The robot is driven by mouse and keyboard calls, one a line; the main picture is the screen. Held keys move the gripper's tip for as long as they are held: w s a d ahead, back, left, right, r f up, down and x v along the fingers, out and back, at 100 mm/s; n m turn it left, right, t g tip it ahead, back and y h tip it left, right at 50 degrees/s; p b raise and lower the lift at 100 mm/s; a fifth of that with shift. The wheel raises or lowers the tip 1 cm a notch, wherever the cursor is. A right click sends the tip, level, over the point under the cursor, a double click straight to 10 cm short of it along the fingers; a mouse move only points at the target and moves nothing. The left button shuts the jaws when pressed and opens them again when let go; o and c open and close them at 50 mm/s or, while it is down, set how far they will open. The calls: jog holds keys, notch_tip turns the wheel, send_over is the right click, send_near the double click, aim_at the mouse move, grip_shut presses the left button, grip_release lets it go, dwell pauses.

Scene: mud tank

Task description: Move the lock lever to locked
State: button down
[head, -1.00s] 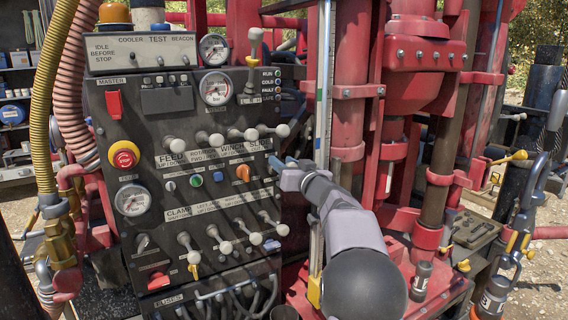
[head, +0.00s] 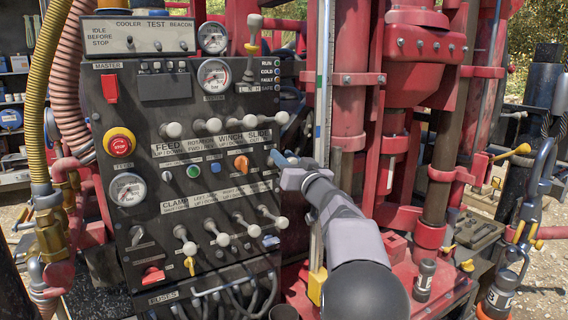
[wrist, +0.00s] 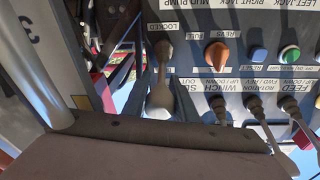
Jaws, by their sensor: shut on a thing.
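My gripper (head: 288,163) is at the right edge of the black control panel (head: 150,225) in the head view. The wrist view is upside down. There a "LOCKED" label (wrist: 162,27) sits in line with a pale rounded lever (wrist: 160,95); I cannot tell whether this is the lock lever or a neighbouring one.
The FEED, ROTATION, WINCH and SLIDE levers (head: 213,125) stick out just above and left of my gripper. Another lever row (head: 225,239) is below. A pale graduated post (head: 324,80) and red machinery (head: 410,50) stand close on the right. It also shows in the wrist view.

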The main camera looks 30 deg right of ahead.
jog(key=c, duration=1.7)
grip_release()
jog(key=shift+c, duration=0.2)
jog(key=s+f+b, duration=0.1)
jog(key=s+b, duration=0.2)
jog(key=s, duration=0.4)
jog(key=shift+s+a, duration=0.15)
jog(key=shift+a, duration=0.1)
